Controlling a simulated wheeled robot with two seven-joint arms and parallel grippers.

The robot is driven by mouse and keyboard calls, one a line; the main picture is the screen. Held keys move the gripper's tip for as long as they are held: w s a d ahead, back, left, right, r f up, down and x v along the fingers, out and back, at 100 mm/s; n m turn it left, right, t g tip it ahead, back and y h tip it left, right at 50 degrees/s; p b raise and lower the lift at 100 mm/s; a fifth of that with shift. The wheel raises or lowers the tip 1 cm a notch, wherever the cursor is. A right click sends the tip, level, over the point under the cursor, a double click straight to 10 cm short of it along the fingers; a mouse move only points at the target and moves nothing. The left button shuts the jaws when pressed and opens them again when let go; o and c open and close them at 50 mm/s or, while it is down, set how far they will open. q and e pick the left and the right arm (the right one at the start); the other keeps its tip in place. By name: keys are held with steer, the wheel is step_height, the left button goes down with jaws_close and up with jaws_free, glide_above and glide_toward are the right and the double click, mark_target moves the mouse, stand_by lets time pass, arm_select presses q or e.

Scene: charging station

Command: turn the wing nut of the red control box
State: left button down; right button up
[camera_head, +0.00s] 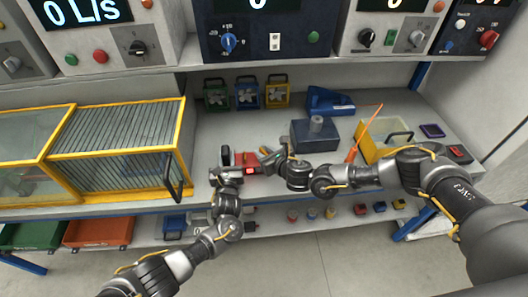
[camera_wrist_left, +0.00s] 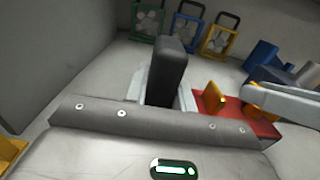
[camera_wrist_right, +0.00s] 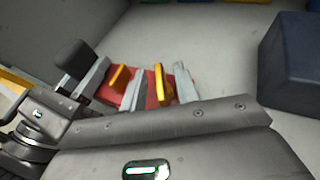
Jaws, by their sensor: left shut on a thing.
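The red control box (camera_head: 247,158) lies on the bench between my grippers; it also shows in the right wrist view (camera_wrist_right: 108,94). Two upright yellow pieces, which look like wing-nut parts, stand on it, one at the left (camera_wrist_right: 121,78) and one at the right (camera_wrist_right: 160,86). My left gripper (camera_wrist_left: 166,95) is shut on a black upright block (camera_wrist_left: 168,66) at the box's left; whether the block belongs to the box is unclear. My right gripper (camera_wrist_right: 159,91) is open, its fingers on either side of the right yellow piece, with gaps visible. My arms partly hide the box in the head view.
A dark blue box (camera_head: 314,136) stands right of the red box. A yellow-framed cage (camera_head: 118,143) is at the left. Green, blue and yellow fan frames (camera_head: 247,94) stand behind. A yellow bin (camera_head: 372,145) is at the right. Free bench lies behind the red box.

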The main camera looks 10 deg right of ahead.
steer(key=shift+w+a+f, duration=0.15)
steer(key=shift+w, duration=0.2)
steer(key=shift+c, duration=0.3)
jaws_close()
steer(key=shift+m+t+h, duration=0.3)
steer(key=shift+m, duration=0.1)
steer(key=shift+a+m+h, duration=0.1)
steer(key=shift+m+h, duration=0.5)
steer(key=shift+h, duration=0.1)
steer(key=m+h, duration=0.5)
steer(key=h, duration=0.1)
steer(key=shift+t, duration=0.4)
steer(key=shift+m+h, duration=0.3)
